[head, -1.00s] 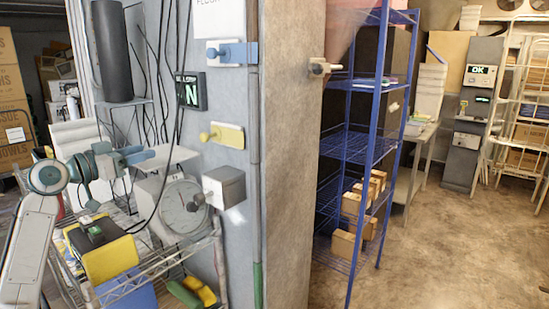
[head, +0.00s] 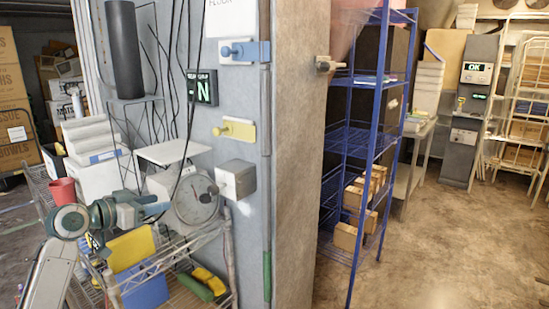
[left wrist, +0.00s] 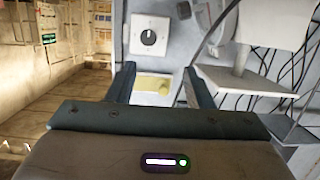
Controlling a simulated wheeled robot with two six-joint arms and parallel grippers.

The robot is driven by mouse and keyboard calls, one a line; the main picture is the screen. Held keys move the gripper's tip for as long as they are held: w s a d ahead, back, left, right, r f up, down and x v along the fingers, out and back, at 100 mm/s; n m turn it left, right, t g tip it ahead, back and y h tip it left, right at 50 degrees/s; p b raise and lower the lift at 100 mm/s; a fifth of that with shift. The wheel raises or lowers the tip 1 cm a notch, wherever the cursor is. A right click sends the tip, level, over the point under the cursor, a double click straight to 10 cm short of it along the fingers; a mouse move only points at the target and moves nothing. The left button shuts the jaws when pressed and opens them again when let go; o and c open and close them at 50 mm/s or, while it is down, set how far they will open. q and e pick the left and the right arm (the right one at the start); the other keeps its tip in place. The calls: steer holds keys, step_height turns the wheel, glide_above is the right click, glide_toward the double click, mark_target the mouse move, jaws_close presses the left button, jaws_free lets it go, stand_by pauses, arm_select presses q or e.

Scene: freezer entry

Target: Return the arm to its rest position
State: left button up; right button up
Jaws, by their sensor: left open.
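My left arm comes in at the lower left of the head view. Its gripper (head: 160,207) is low in front of the wire cart and the round dial, apart from the grey wall. In the left wrist view the two fingers of the left gripper (left wrist: 155,80) stand apart with nothing held between them. Beyond them are a yellow switch plate (left wrist: 152,86) and a pale box with a black knob (left wrist: 148,40). My right gripper is in neither view.
The wall carries a blue lever switch (head: 245,51), a lit display with "N" (head: 203,88) and a grey box (head: 236,180). The wire cart (head: 135,281) with a yellow and a blue item is close to my arm.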

arm_select(q)
steer(key=s+d+f+n+g+y, duration=0.1)
steer(key=s+d+f+y, duration=0.1)
steer(key=s+f, duration=0.5)
steer(key=s+d+f+g+y, duration=0.15)
steer(key=s+f, duration=0.25)
steer(key=f, duration=0.6)
steer(key=s+d+f+n+g+y, duration=0.1)
steer(key=s+d+f+g, duration=0.1)
steer(key=s+f, duration=0.5)
steer(key=s+a+f+n+g+y, duration=0.1)
steer(key=s+f+n+g+y, duration=0.15)
steer(key=s+f, duration=0.7)
steer(key=s+a+f+n+g+y, duration=0.1)
steer(key=s+f+n+g+y, duration=0.15)
steer(key=s, duration=1.45)
steer(key=a+f, duration=0.2)
steer(key=f, duration=1.4)
steer(key=a+f, duration=0.2)
steer(key=f, duration=1.3)
steer(key=s+f+g, duration=0.2)
steer(key=s+f, duration=1.5)
steer(key=shift+s+a+f, duration=0.2)
steer(key=shift+s+a, duration=0.05)
steer(key=shift+s, duration=0.15)
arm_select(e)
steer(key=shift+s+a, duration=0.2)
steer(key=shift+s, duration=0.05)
